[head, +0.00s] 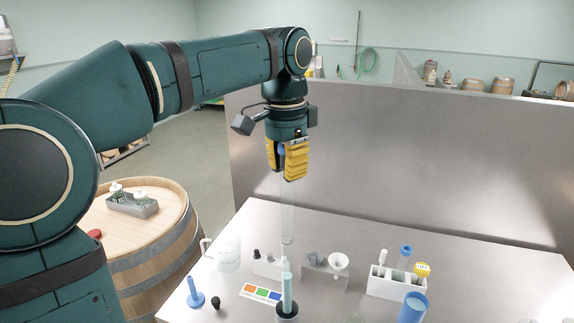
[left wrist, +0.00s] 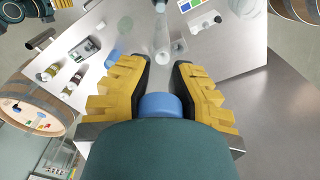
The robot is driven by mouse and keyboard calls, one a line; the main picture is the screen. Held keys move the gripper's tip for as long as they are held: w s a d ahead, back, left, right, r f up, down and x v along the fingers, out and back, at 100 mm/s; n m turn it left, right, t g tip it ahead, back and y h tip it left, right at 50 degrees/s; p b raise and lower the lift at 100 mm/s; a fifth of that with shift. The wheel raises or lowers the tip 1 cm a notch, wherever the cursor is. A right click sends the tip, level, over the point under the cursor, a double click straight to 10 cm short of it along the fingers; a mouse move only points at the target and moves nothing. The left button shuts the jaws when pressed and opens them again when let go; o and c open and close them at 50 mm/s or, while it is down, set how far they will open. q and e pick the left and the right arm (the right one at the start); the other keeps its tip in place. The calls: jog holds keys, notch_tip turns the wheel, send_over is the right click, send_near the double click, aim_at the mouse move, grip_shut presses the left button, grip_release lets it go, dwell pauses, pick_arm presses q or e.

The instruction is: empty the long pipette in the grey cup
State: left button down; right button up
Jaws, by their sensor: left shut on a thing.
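My left gripper (head: 290,165) has yellow fingers and points straight down above the steel table. It is shut on the long pipette (head: 288,210), which hangs upright. The pipette's blue bulb (left wrist: 160,105) shows between the fingers in the left wrist view, and its clear tube runs away from them. Below it, a dark grey cup (head: 287,314) stands at the front of the table, cut by the picture's lower edge. A slim light-blue piece (head: 287,288) rises from this cup, in line with the pipette. I cannot tell whether the two touch. My right gripper is not in view.
A clear beaker (head: 227,253) and a blue dropper-shaped thing (head: 195,295) stand at left. A colour card (head: 262,293) lies beside the cup. A white rack (head: 392,281) and a blue cylinder (head: 413,307) stand at right. A steel wall (head: 400,170) closes the back.

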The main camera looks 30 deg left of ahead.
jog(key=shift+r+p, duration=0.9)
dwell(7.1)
